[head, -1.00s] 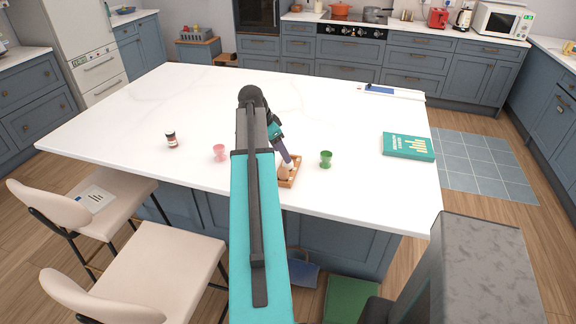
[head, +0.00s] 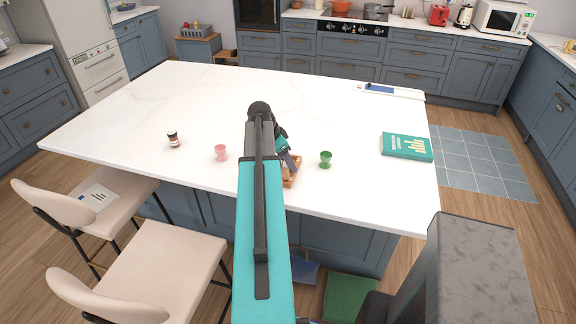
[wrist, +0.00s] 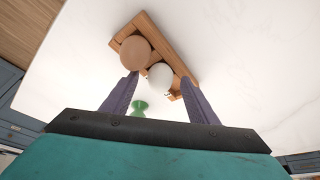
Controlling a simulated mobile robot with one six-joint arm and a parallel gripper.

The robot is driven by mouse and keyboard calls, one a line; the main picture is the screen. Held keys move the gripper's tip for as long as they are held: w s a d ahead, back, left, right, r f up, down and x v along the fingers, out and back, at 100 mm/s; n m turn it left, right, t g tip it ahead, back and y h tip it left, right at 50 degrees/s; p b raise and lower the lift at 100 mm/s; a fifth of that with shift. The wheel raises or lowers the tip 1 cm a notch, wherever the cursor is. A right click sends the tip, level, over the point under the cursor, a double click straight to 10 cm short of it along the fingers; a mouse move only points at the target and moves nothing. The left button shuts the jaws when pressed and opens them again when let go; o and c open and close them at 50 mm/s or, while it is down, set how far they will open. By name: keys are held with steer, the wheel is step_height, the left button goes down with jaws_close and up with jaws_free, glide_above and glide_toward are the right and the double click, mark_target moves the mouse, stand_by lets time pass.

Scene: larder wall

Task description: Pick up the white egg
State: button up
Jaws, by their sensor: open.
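The white egg (wrist: 160,75) sits in a small wooden holder (wrist: 150,24), beside a brown egg (wrist: 135,53). The holder also shows in the head view (head: 291,181) near the island's front edge, where my arm and gripper mostly hide the eggs. My gripper (wrist: 160,79) is open, with one purple finger on each side of the white egg in the wrist view. The left fingertip appears close to the brown egg. I cannot tell whether the fingers touch either egg or how far above the holder they are.
A green egg cup (head: 326,159) stands just right of the holder, and a pink egg cup (head: 220,153) to its left. A small jar (head: 173,140) is farther left. A teal book (head: 407,147) lies at the right.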

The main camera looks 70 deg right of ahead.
stand_by(0.3)
steer(key=c, duration=0.9)
steer(key=shift+r, duration=0.2)
steer(key=shift+r+b, duration=0.9)
steer(key=shift+r, duration=0.65)
steer(key=s+a+r+b, duration=0.1)
steer(key=s+a+b, duration=0.4)
steer(key=s+a, duration=0.5)
steer(key=shift+s+a+r, duration=0.25)
steer(key=shift+s+a, duration=0.1)
steer(key=shift+a, duration=0.6)
